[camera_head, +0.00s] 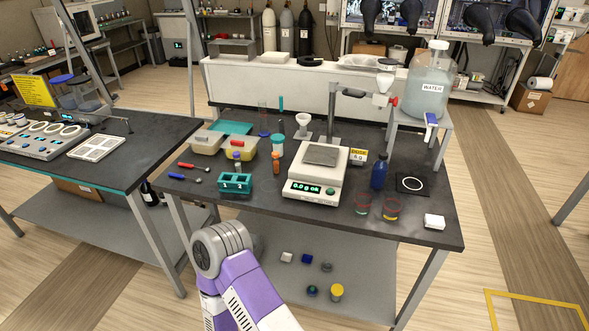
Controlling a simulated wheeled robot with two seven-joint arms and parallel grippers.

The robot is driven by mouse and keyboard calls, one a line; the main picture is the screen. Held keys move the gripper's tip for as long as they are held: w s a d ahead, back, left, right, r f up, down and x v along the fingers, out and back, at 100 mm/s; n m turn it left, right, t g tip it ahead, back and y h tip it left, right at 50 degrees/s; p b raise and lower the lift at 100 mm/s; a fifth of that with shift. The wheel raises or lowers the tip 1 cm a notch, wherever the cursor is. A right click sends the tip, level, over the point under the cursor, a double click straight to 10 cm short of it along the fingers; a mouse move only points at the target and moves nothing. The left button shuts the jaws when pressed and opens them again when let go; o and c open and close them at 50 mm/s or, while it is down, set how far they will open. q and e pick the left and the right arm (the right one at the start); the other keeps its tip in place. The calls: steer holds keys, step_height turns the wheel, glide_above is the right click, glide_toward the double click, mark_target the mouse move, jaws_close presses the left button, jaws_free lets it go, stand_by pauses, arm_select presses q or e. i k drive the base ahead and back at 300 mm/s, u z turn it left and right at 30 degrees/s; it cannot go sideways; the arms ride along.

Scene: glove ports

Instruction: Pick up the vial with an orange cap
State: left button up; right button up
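A small upright vial (276,163) with an orange-looking cap stands on the dark workbench (390,222), left of the white balance (318,174) and just below a white-and-teal jar (277,145). It is small in the picture, so its body and contents are hard to make out. A purple, white and grey link of my own arm rises from the bottom edge, in front of the bench. Neither of my grippers shows, so whether they hold anything is hidden.
Left of the vial are a teal rack (235,182) and yellowish trays (241,152). Small items lie on the lower shelf (365,270).

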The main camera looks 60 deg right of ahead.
mark_target(275, 162)
steer(key=z, duration=1.65)
